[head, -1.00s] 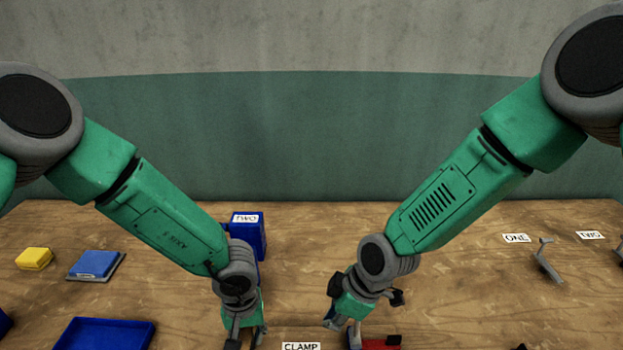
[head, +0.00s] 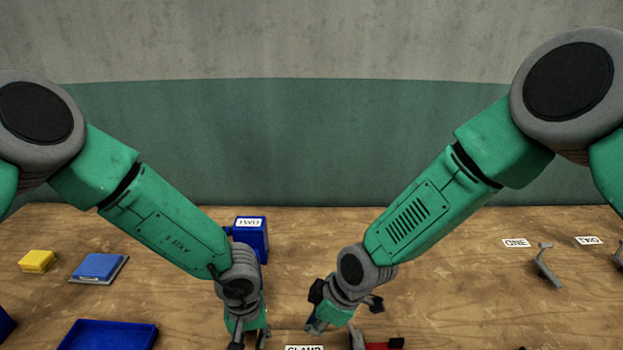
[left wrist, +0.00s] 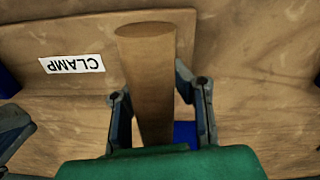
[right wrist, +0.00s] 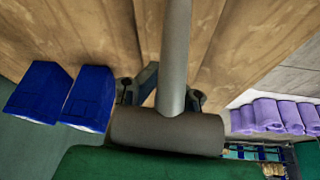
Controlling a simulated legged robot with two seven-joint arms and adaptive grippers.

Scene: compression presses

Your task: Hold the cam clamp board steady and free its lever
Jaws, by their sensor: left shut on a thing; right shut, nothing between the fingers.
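The clamp board (left wrist: 150,45) shows in the left wrist view as a wooden plate with a white CLAMP label (left wrist: 72,64) and an upright wooden post (left wrist: 150,70). My left gripper (left wrist: 160,100) is shut on this post. It also shows low in the head view (head: 248,338). A grey rod with a dark crossbar (right wrist: 165,132), apparently the lever, stands close in front of the right wrist camera. My right gripper (right wrist: 160,92) is shut with nothing held; the rod hides the space between its fingers. A red part (head: 383,346) shows at the head view's bottom edge, mostly cut off.
A blue box (head: 250,240) stands behind my left gripper. A blue tray (head: 108,335), a blue block on a grey plate (head: 98,267) and a yellow block (head: 37,261) lie left. A grey bracket (head: 546,266) stands right. Purple rolls (right wrist: 275,115) show in the right wrist view.

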